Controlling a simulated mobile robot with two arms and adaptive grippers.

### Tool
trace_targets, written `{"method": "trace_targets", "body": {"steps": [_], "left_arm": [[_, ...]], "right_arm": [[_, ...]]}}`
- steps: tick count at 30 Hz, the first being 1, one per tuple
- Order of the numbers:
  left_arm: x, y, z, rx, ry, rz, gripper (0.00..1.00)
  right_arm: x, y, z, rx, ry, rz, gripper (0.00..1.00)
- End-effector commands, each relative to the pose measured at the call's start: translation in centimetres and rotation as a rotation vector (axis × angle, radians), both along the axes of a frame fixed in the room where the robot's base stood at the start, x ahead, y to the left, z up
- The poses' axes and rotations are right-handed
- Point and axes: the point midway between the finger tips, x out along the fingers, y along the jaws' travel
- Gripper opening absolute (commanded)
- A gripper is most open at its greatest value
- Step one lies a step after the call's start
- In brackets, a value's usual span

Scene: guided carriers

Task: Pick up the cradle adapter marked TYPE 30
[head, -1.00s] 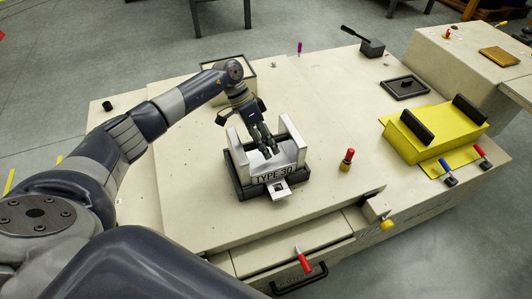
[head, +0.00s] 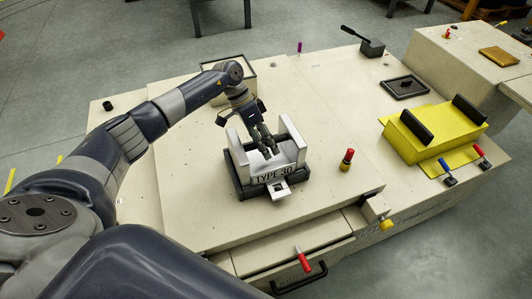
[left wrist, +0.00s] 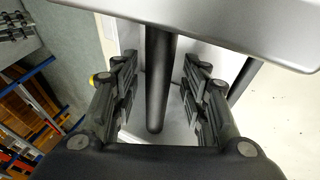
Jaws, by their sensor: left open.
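The cradle adapter marked TYPE 30 (head: 292,162) is a light grey U-shaped piece with two upright side walls. It sits in a black frame (head: 238,183) on the cream table, with its label facing front. My left gripper (head: 268,151) points down between the side walls, its fingers low over the adapter's middle. In the left wrist view my left gripper (left wrist: 157,68) is open, and a dark round bar (left wrist: 158,90) shows between its two fingers. I cannot tell whether the fingers touch the bar. My right gripper is not in view.
A yellow block with black grips (head: 430,135) stands to the right. A red-topped peg (head: 347,158) stands close right of the adapter. A drawer with a black handle (head: 300,280) is at the front.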

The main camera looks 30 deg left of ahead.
Motion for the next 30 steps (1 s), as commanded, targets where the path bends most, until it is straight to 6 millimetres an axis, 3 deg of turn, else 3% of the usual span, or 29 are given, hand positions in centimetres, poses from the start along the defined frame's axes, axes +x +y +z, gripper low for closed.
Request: {"method": "trace_targets", "body": {"steps": [11, 17, 30], "left_arm": [[-0.01, -0.01, -0.04, 0.000, 0.000, 0.000, 0.41], [0.00, 0.00, -0.03, 0.000, 0.000, 0.000, 0.00], [0.25, -0.01, 0.34, -0.003, -0.008, 0.002, 0.00]], "right_arm": [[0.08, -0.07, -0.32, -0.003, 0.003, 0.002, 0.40], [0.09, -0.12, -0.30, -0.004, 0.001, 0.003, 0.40], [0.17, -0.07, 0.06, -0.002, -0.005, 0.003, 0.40]]}}
